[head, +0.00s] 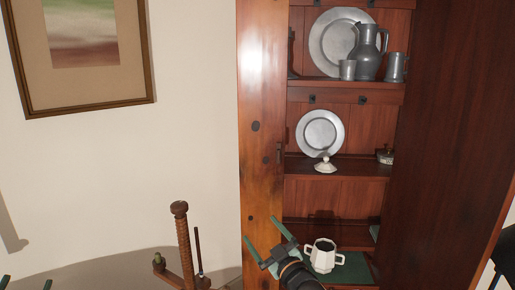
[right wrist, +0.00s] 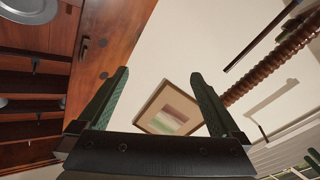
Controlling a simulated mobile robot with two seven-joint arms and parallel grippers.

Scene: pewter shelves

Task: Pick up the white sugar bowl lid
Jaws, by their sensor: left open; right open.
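The white sugar bowl lid (head: 325,166), domed with a knob on top, sits on the middle shelf in front of a leaning pewter plate. The white two-handled sugar bowl (head: 322,257) stands open on the lower shelf. My right gripper (head: 260,229) is open and empty, left of the bowl and below and left of the lid. In the right wrist view its open fingers (right wrist: 160,73) have nothing between them; the lid is not seen there. My left gripper (head: 27,284) shows only its spread fingertips at the bottom left edge, far from the lid.
The pewter plate (head: 320,132) leans behind the lid. A small dark pot (head: 385,156) sits at that shelf's right end. The wooden cabinet's left upright (head: 262,130) stands between the wall and shelves. A threaded wooden post (head: 182,235) rises left of my right gripper.

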